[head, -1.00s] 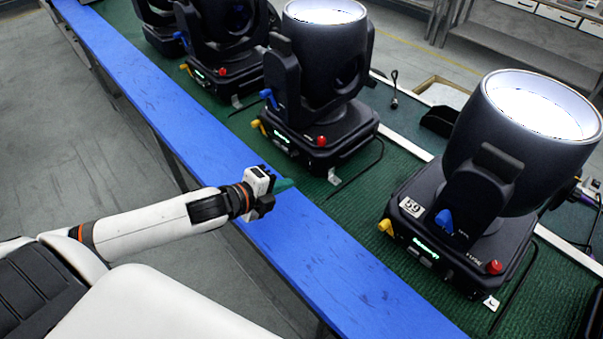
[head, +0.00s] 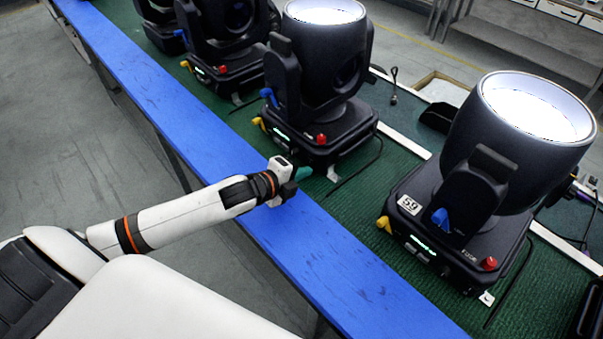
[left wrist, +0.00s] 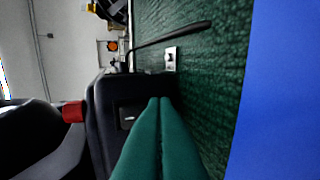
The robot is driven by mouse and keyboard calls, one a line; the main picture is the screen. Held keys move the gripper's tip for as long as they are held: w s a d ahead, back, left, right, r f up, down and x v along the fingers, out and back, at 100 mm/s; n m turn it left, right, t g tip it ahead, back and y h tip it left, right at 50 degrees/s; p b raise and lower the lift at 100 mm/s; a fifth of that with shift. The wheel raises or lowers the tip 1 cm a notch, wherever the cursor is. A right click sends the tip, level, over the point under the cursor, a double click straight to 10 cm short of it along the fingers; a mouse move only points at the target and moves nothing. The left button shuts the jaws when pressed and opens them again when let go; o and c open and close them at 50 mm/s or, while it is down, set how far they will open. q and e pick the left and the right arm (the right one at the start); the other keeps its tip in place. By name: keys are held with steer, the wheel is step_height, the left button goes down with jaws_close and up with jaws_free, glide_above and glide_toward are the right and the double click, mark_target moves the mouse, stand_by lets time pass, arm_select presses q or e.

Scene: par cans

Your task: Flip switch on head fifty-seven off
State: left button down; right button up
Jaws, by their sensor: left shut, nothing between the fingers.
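A black moving head (head: 322,75) with a lit white top stands in the middle of the head view, and I can read no number on it. Its base has a red knob (head: 320,139), which also shows in the left wrist view (left wrist: 73,111). In that view, a small dark switch (left wrist: 127,117) with a white mark sits on the base's side, just left of my fingertips. My left gripper (head: 304,173) has green fingers, shut and empty, close to this base's front corner. The fingers (left wrist: 160,101) cover part of the base. My right gripper is not in view.
Another lit head (head: 515,130) labelled 59 stands at the right. More dark heads (head: 228,35) stand at the back left. A blue table edge (head: 190,115) borders the green mat (head: 365,195). A dark cable and a metal tag (left wrist: 170,59) lie beside the middle base.

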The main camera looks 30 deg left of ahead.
arm_select(q)
steer(key=shift+f, duration=0.1)
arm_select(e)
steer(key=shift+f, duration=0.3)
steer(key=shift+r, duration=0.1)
arm_select(q)
steer(key=shift+w+r+p, duration=0.1)
steer(key=shift+r+p, duration=0.85)
steer(key=shift+p, duration=0.1)
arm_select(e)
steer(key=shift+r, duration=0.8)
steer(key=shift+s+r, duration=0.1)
